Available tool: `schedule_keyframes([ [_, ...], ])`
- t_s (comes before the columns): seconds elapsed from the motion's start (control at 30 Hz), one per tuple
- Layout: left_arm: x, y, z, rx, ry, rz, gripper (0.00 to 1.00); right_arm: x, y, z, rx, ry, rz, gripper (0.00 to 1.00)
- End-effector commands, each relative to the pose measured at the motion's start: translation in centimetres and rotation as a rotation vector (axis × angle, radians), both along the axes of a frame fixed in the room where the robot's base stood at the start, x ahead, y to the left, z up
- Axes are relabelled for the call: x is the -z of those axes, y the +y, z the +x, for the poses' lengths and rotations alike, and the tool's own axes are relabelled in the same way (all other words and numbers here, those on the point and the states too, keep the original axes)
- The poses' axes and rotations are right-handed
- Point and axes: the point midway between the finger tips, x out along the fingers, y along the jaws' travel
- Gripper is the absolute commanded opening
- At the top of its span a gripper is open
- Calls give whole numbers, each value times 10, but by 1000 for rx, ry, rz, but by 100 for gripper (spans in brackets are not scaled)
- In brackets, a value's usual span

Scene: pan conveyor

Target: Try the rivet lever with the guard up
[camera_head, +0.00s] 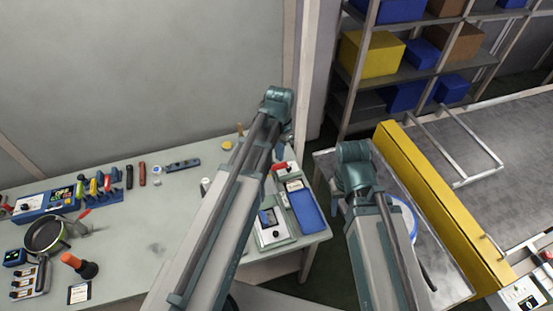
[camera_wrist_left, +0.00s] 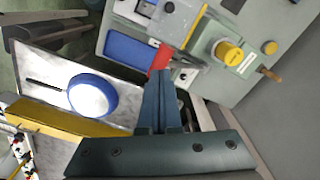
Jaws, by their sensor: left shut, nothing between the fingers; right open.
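My left arm reaches over the right end of the bench. In the left wrist view, my left gripper (camera_wrist_left: 159,76) is shut and empty, its tips close to a red part (camera_wrist_left: 160,57); I cannot tell whether they touch. The red part also shows in the head view (camera_head: 280,167), partly behind the arm. Beside it in the wrist view stands a grey fixture with a yellow edge (camera_wrist_left: 194,42) and a yellow round knob (camera_wrist_left: 229,54). I cannot tell for sure which part is the rivet lever, or the guard's position. My right gripper is hidden behind its own arm.
A blue tray (camera_head: 306,211) and a boxed device (camera_head: 272,232) are on the bench's right end. A blue-rimmed pan (camera_wrist_left: 92,95) lies on the conveyor beside a yellow rail (camera_head: 440,205). Several tools and a dark pan (camera_head: 45,234) are at the bench's left.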

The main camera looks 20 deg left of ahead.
Motion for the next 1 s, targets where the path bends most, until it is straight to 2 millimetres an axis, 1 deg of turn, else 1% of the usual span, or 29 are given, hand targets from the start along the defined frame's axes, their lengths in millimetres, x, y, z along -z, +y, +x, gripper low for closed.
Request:
schedule_keyframes([
  [0.03,-8,0,0,0,0,0,0,-8,0,0,-1,0,0,50],
  [0.63,-53,0,0,0,0,0,0,-53,0,-1,16,1,1,50],
  [0.73,-55,0,0,0,0,0,0,-55,0,-1,19,0,1,50],
  [1.0,-54,0,0,0,0,0,0,-54,0,-1,20,0,1,50],
])
